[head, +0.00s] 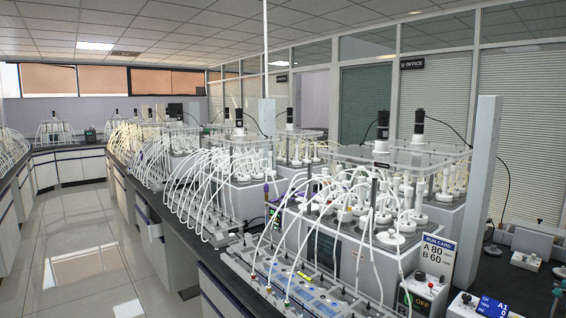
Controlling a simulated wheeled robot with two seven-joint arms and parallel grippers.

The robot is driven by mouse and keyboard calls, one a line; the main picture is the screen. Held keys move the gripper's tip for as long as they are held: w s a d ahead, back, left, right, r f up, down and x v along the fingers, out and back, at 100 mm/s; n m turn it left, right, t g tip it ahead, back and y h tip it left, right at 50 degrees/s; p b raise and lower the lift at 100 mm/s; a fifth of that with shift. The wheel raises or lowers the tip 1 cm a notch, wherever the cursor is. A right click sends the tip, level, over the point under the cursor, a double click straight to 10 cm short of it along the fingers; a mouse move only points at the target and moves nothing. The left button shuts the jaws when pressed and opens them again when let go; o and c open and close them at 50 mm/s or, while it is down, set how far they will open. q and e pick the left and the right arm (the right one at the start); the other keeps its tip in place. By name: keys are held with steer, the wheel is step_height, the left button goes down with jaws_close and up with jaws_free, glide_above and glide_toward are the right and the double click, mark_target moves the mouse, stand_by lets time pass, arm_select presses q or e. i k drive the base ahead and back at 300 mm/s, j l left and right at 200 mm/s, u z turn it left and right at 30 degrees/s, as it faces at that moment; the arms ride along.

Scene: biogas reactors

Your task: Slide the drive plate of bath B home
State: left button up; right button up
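A reactor bath (345,245) stands at the near end of the bench. It is crowded with white-capped bottles and looping white tubes. A clear plate (345,154) lies above the bottles, and a black cylindrical motor (381,128) stands upright over it. A second bath (443,212) stands behind to the right, with another black motor (419,122) above it. I cannot read a letter on either bath, so I cannot tell which is bath B or how its drive plate is seated. Neither of my grippers is in view.
A run card (438,254) reads A 80, B 60. A control box (424,293) below it shows OFF. A tubing rack (290,285) lines the bench front. A grey post (478,190) rises at right. The tiled floor (85,245) at left is clear.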

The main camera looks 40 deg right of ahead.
mark_target(380, 154)
steer(key=i+z, duration=0.1)
steer(key=i, duration=0.5)
steer(key=i+j+z, duration=0.1)
steer(key=i, duration=0.45)
steer(key=i+z, duration=0.2)
steer(key=z, duration=0.2)
steer(key=i+j+z, duration=0.1)
steer(key=z, duration=0.3)
steer(key=i+j+z, duration=0.2)
steer(key=z, duration=0.25)
steer(key=i, duration=0.1)
